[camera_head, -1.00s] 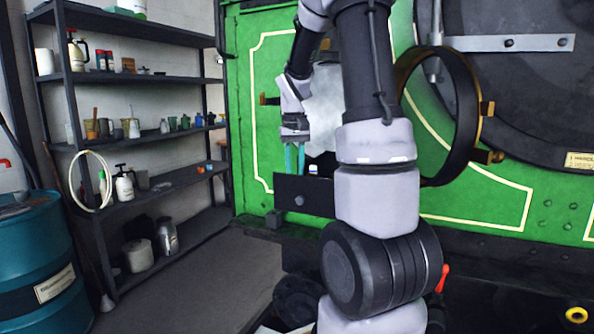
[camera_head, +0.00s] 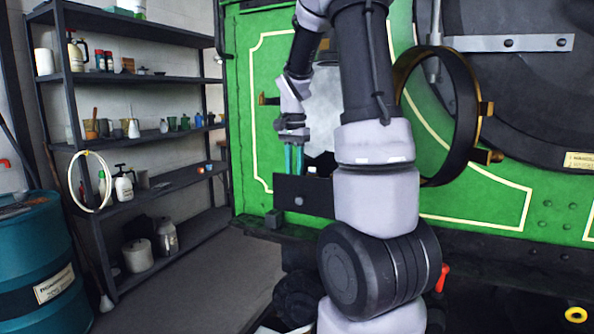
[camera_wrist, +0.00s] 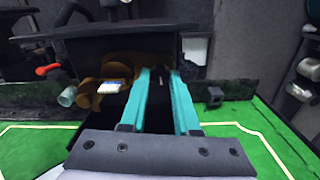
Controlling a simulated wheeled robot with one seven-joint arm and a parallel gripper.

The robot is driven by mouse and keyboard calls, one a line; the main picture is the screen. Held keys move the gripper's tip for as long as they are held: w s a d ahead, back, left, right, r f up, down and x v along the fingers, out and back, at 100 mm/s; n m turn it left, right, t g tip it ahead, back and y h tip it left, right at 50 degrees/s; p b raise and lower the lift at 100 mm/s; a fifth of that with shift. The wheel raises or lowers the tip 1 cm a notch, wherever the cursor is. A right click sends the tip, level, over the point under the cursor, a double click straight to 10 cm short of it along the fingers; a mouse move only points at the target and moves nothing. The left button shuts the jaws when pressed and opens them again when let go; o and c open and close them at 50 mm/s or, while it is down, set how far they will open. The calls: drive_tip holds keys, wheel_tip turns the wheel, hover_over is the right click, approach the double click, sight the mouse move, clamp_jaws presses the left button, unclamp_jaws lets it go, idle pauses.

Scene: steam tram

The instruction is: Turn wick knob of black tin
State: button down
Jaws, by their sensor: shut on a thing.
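The black tin (camera_head: 317,196) is a dark box in front of the green engine front, with a round grey disc on its near face. In the wrist view the tin (camera_wrist: 95,50) has a dark wall and brown and bronze parts around a dark inside. My gripper (camera_head: 293,172) points down at the tin, its teal fingers reaching behind the near wall. In the wrist view my gripper (camera_wrist: 160,72) is shut on a small dark part, apparently the wick knob, mostly hidden between the fingertips.
A black ring with brass hinges (camera_head: 470,110) stands open right of my arm. Shelves (camera_head: 150,78) with cans and bottles stand at left, beside a blue drum (camera_head: 35,260). A white hose coil (camera_head: 75,185) hangs on the shelves. The floor between is clear.

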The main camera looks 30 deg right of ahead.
drive_tip(key=shift+m, duration=0.6)
drive_tip(key=c, duration=0.6)
unclamp_jaws()
drive_tip(key=shift+c, duration=0.2)
